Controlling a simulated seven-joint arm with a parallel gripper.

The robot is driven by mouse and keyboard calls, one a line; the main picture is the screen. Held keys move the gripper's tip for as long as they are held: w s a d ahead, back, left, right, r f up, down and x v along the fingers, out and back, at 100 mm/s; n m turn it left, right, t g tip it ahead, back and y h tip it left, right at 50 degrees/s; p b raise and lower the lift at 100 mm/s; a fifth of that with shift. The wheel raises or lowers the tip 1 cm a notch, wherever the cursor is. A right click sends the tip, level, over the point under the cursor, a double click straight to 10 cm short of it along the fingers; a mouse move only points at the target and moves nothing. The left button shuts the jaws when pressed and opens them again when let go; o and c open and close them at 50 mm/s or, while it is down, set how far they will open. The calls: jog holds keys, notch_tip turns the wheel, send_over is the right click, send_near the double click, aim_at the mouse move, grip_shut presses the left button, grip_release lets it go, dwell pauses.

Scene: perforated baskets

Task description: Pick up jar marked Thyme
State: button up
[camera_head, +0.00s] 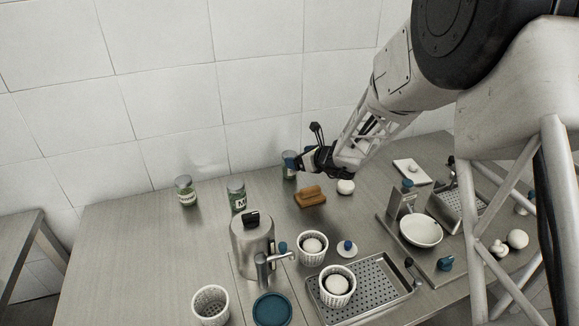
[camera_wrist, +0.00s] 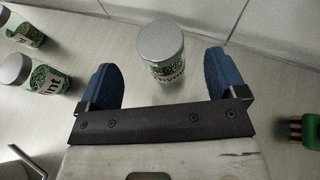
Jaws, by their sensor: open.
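The Thyme jar (camera_wrist: 163,55) is a clear jar with a grey lid and green contents; part of its label, "hym", shows in the wrist view. It stands upright between the two blue fingertips of my gripper (camera_wrist: 162,82), which is open, with a gap on each side. In the head view the jar (camera_head: 289,160) stands near the wall, partly hidden by my gripper (camera_head: 294,165).
Another green jar (camera_head: 186,191) stands further left by the wall. A metal canister (camera_head: 252,245), perforated white baskets (camera_head: 312,249) and a drain tray (camera_head: 375,285) fill the front. The table's left is clear.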

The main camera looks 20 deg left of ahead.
aim_at(293, 156)
jog(key=shift+a, duration=0.1)
jog(key=shift+x, duration=2.5)
jog(key=c, duration=1.2)
jog(key=shift+r, duration=4.95)
